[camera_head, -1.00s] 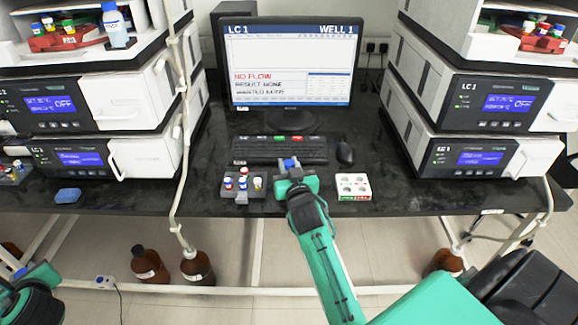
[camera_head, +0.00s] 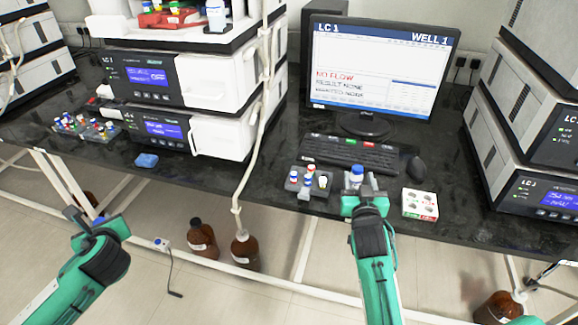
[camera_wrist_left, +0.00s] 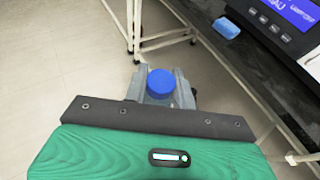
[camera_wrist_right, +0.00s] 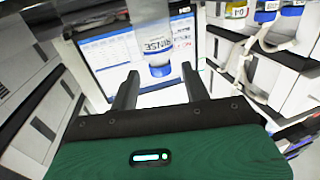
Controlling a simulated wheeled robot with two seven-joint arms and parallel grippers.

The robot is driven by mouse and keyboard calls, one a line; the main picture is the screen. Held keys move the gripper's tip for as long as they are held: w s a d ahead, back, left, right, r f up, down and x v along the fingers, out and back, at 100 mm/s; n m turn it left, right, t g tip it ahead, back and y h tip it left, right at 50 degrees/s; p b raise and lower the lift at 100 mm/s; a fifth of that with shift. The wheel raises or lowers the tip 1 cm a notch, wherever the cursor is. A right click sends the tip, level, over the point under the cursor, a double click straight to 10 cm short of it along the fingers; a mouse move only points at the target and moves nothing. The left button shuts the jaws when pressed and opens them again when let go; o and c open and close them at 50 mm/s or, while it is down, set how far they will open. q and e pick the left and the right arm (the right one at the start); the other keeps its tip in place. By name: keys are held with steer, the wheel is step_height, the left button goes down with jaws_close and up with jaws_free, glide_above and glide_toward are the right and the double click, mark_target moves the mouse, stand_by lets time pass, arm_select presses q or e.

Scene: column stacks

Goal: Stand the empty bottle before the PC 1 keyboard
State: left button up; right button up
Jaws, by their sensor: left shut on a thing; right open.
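In the right wrist view a clear bottle with a printed label (camera_wrist_right: 157,42) shows between and beyond the spread fingers. I cannot tell whether it is empty. My left gripper (camera_head: 98,226) is out over the floor, left of and below the bench edge.
A grey rack of vials (camera_head: 308,182) is left of the right gripper, and a white block with round wells (camera_head: 420,204) is right of it. The monitor (camera_head: 380,70) stands behind; a mouse (camera_head: 416,166) is beside the keyboard. A blue sponge (camera_head: 146,160) lies farther left.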

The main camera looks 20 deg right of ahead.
steer(key=v, duration=0.8)
stand_by(0.4)
